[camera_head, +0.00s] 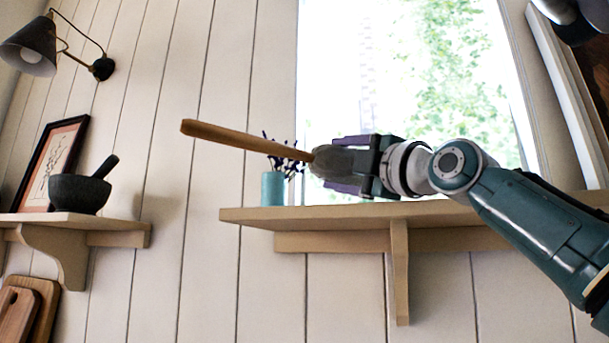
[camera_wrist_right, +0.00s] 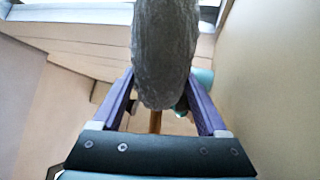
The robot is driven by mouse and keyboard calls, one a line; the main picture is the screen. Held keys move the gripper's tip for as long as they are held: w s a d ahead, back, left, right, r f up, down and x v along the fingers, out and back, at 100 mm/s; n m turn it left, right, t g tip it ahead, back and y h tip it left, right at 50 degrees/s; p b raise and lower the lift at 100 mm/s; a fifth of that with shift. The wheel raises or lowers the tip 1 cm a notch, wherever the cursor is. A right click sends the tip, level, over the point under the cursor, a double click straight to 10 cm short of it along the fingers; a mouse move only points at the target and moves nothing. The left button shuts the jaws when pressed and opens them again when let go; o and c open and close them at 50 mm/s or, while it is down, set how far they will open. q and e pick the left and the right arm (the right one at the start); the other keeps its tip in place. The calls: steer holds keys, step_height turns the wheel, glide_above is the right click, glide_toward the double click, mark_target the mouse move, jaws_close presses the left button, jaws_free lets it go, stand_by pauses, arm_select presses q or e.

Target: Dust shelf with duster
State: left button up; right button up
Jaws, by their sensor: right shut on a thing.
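The duster has a grey fluffy head (camera_head: 331,160) and a long wooden handle (camera_head: 235,139). My right gripper (camera_head: 325,163) is shut on the duster at its grey head, and the handle sticks out to the left, tilted slightly up. In the right wrist view the grey head (camera_wrist_right: 163,50) sits between the purple fingers, with a bit of handle below it. The wooden shelf (camera_head: 345,216) runs under the window, and the duster is held just above it. I cannot tell whether the duster touches it.
A teal vase (camera_head: 272,189) with purple sprigs stands near the shelf's left end, close to the handle. A second shelf (camera_head: 75,219) at left holds a dark mortar and pestle (camera_head: 80,192) and a framed picture (camera_head: 52,162). A wall lamp (camera_head: 32,47) hangs above.

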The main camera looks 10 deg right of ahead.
steer(key=shift+g, duration=0.7)
steer(key=w+a+f, duration=0.1)
steer(key=a, duration=0.1)
steer(key=w+a+f, duration=0.1)
steer(key=a+f, duration=0.1)
steer(key=w+a+f, duration=0.1)
steer(key=shift+w+a+f+p, duration=0.15)
steer(key=shift+a+f+p, duration=0.15)
steer(key=shift+a, duration=0.1)
step_height(320, 180, up, 3)
steer(key=shift+f+p, duration=0.2)
steer(key=shift+p, duration=0.9)
steer(key=s+a+p, duration=0.3)
steer(key=s+a, duration=0.2)
steer(key=s, duration=0.3)
steer(key=s+a+r+p, duration=0.1)
steer(key=s+a+p, duration=0.2)
steer(key=s, duration=0.6)
steer(key=shift+s+a+r, duration=0.25)
steer(key=shift+a, duration=0.8)
